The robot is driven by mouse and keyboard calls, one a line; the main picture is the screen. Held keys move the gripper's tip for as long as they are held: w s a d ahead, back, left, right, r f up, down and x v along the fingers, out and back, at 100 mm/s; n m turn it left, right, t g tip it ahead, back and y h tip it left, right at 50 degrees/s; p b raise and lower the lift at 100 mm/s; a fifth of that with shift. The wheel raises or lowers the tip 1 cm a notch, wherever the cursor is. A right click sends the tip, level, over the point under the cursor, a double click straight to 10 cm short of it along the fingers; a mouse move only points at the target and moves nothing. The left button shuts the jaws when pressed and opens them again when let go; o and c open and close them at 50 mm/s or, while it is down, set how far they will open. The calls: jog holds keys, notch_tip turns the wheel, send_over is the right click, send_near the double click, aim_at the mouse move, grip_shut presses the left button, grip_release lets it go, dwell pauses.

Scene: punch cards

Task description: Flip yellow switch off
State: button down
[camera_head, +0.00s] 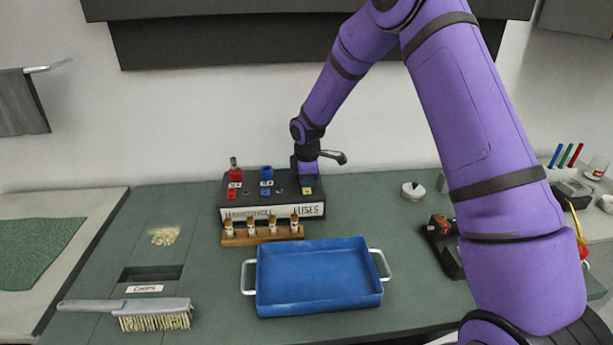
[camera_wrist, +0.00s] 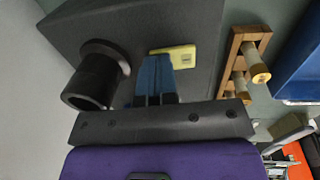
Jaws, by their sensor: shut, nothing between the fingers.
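The dark switch box (camera_head: 272,212) stands at the back of the green bench, its front label partly reading "FUSES". A small yellow plate (camera_head: 307,191) lies at its right end, and the wrist view shows it (camera_wrist: 184,54) with a pale square marking. My gripper (camera_head: 306,178) is over the box's right end, just behind the plate in the head view. In the wrist view its blue fingers (camera_wrist: 154,62) are shut and empty, their tips beside the plate's left part. Whether they touch it, and the yellow switch's lever position, I cannot tell.
A black hollow cylinder (camera_wrist: 97,76) stands on the box beside my fingers. Red (camera_head: 235,175) and blue (camera_head: 266,174) fittings are farther left. A wooden rack (camera_head: 262,236) with several fuses sits in front, then a blue tray (camera_head: 318,279). A brush (camera_head: 150,311) lies front left.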

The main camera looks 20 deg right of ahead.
aim_at(308, 194)
jog(key=shift+f, duration=0.25)
jog(key=shift+s, duration=0.15)
dwell(0.3)
jog(key=shift+s+a+r, duration=0.15)
jog(key=shift+s+r, duration=0.15)
jog(key=shift+s, duration=0.25)
jog(key=shift+r, duration=0.1)
jog(key=shift+r, duration=0.25)
notch_tip(308, 194, up, 13)
jog(key=s, duration=0.1)
jog(key=shift+s+a, duration=0.15)
jog(key=shift+s, duration=0.2)
